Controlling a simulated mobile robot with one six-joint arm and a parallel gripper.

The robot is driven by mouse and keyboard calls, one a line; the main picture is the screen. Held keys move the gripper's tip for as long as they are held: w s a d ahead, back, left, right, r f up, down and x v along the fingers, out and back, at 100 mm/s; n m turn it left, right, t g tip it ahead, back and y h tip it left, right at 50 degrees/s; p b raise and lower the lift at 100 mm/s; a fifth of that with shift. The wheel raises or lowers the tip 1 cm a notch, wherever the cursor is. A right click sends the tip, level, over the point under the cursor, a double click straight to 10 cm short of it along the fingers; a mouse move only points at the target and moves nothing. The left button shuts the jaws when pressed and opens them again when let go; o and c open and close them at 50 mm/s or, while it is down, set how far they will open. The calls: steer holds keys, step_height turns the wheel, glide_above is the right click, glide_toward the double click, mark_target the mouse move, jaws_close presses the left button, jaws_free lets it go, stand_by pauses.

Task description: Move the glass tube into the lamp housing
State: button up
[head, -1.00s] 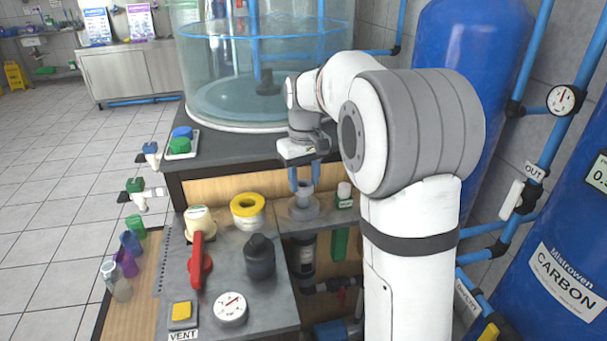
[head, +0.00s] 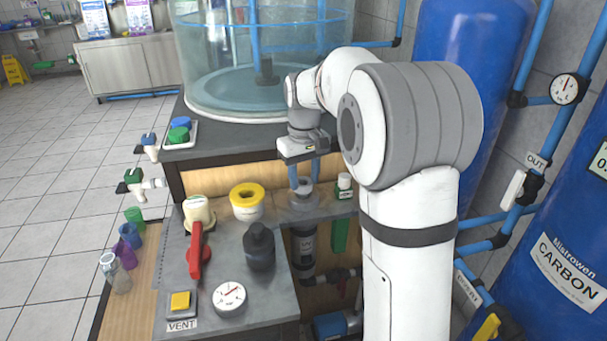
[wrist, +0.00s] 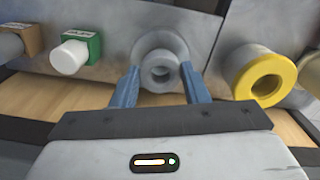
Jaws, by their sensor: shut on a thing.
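My gripper (head: 302,187) points down over the counter's back edge, its two blue fingers closed on a grey, hollow-ended tube (wrist: 160,74), which I take to be the glass tube. In the wrist view the tube's round open end shows between the fingertips. Around and below it is a round grey collar (wrist: 158,44), likely the lamp housing; it also shows in the head view (head: 303,207). The tube stands upright in line with the collar, with little of it showing above. How deep its lower end sits is hidden.
A green block with a white cap (head: 344,186) stands close right of the collar. A yellow-topped ring (head: 247,200), a black bottle (head: 259,247) and a red lever (head: 197,252) are to the left. A large clear tank (head: 262,75) rises behind.

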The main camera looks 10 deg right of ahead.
steer(key=shift+f+b, duration=0.3)
steer(key=shift+f, duration=0.4)
steer(key=o, duration=1.3)
steer(key=shift+c, duration=0.2)
steer(key=shift+r, duration=0.1)
step_height(320, 180, up, 8)
steer(key=p, duration=0.7)
